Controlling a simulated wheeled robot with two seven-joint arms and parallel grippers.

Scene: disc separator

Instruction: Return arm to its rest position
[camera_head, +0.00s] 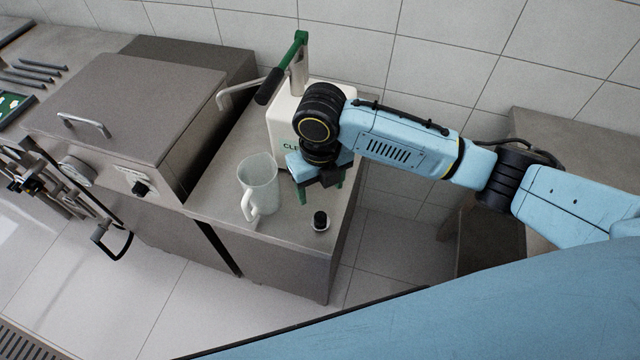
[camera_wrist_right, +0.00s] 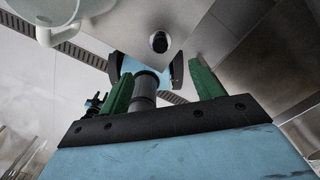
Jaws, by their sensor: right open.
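My right gripper (camera_head: 319,190) hangs over the right part of the steel counter, in front of the white machine (camera_head: 285,120) with green lettering. Its two green fingers are apart, and I see no object gripped in the head view. In the right wrist view the open gripper (camera_wrist_right: 160,85) shows its fingers apart, with blue and black parts beyond them. My right arm reaches in from the right, bent down at the wrist. My left gripper is not in view.
A clear jug (camera_head: 260,180) stands left of the gripper. A small black-topped item (camera_head: 320,221) sits below it near the counter's front edge. The machine's green-topped lever (camera_head: 298,62) rises behind. A steel lidded unit (camera_head: 115,110) stands left. A tiled wall is behind.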

